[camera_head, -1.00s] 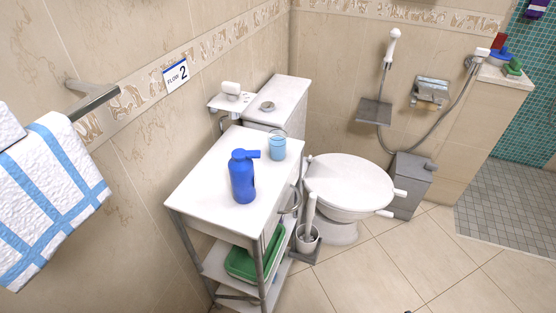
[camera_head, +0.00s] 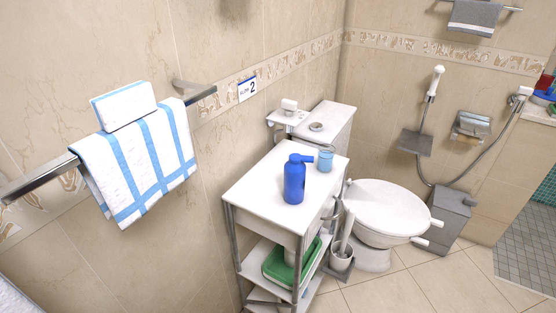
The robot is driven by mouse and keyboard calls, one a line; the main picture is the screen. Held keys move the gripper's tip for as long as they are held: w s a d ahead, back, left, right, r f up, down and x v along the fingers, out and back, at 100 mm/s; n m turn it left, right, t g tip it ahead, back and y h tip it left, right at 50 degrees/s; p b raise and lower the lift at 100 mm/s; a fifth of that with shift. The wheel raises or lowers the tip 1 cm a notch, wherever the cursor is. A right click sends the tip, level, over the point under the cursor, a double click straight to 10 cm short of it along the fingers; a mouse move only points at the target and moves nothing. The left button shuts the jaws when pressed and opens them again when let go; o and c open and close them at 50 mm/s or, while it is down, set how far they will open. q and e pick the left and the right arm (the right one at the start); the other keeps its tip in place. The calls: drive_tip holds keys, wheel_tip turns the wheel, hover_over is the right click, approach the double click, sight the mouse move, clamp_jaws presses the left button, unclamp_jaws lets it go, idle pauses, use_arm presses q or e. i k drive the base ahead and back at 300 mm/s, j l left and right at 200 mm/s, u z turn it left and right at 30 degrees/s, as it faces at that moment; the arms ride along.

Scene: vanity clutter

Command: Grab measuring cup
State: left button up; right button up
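A small translucent light-blue cup (camera_head: 325,160) stands upright on the white top of a narrow shelf cart (camera_head: 262,200), near the cart's far right corner. It may be the measuring cup; I cannot make out any markings. A dark blue bottle (camera_head: 294,182) with a spout pointing right stands just in front and to the left of the cup. The spout reaches close to the cup, and I cannot tell if they touch. Neither of my grippers shows in the head view.
A toilet (camera_head: 384,208) stands right of the cart, with a toilet brush (camera_head: 343,248) between them. A green tray (camera_head: 285,266) lies on the cart's lower shelf. A wall rail holds a blue-striped towel (camera_head: 132,165) at left. The tiled floor (camera_head: 395,285) at front right is clear.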

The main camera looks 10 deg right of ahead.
sight(326, 158)
drive_tip(key=l+u, duration=0.1)
drive_tip(key=u, duration=1.15)
drive_tip(key=k+l, duration=0.15)
drive_tip(key=l, duration=0.25)
drive_tip(key=k+l+u, duration=0.1)
drive_tip(key=l, duration=0.3)
drive_tip(key=k+l, duration=0.2)
drive_tip(key=l, duration=0.2)
drive_tip(key=k+l, duration=0.15)
drive_tip(key=l, duration=0.25)
drive_tip(key=u, duration=0.05)
